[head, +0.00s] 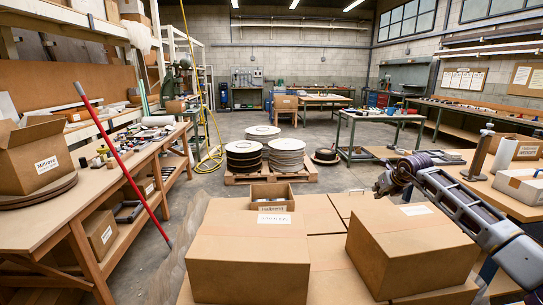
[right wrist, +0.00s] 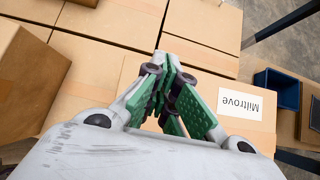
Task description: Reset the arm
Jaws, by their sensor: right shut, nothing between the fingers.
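My right arm (head: 463,208) reaches in from the right in the head view, over the right-hand bench and beside the large right box. Its gripper (head: 381,187) is at the arm's far end, above the cardboard surface. In the right wrist view the gripper (right wrist: 168,80) has green-padded fingers drawn together with nothing between them. Flat cardboard boxes lie below it, one with a label reading Mitrove (right wrist: 240,104). My left arm and gripper are not in view.
A closed box (head: 250,265) and another box (head: 412,250) stand in front on cardboard. A small open box (head: 271,196) sits behind. A wooden bench (head: 60,218) runs left, with a red pole (head: 122,165) leaning by it. Open floor (head: 225,182) lies beyond.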

